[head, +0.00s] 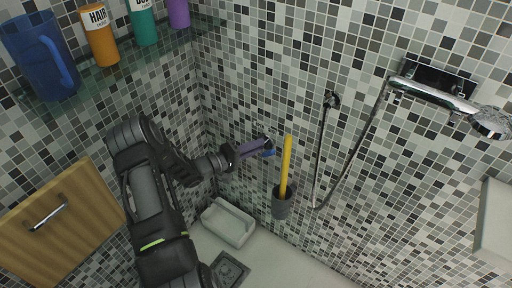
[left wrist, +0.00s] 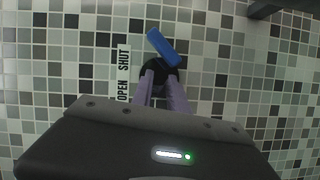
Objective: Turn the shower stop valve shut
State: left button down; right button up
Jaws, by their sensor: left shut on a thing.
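The shower stop valve is on the tiled wall, with a blue handle (head: 268,153) and a dark round hub. In the left wrist view the blue handle (left wrist: 163,47) lies slanted, from upper left to lower right, at the top of the hub. A white label (left wrist: 123,72) beside it reads OPEN at the lower end and SHUT at the upper end. My left gripper (head: 266,145) reaches the valve from the left. Its purple fingers (left wrist: 161,78) are shut on the valve, partly covering the hub. My right gripper is not in view.
A grey holder (head: 281,206) with a yellow-handled tool (head: 286,165) stands close right of the valve. A shower hose (head: 350,155) hangs farther right. A white bin (head: 229,222) is below. A glass shelf with bottles and a blue jug (head: 38,58) is upper left, above my arm.

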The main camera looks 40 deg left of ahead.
pick_arm(q)
jog(key=shift+a, duration=0.1)
jog(key=c, duration=1.3)
grip_release()
jog(key=shift+s, duration=0.1)
jog(key=v, duration=0.7)
jog(key=shift+s+a, duration=0.15)
jog(key=shift+s, duration=0.15)
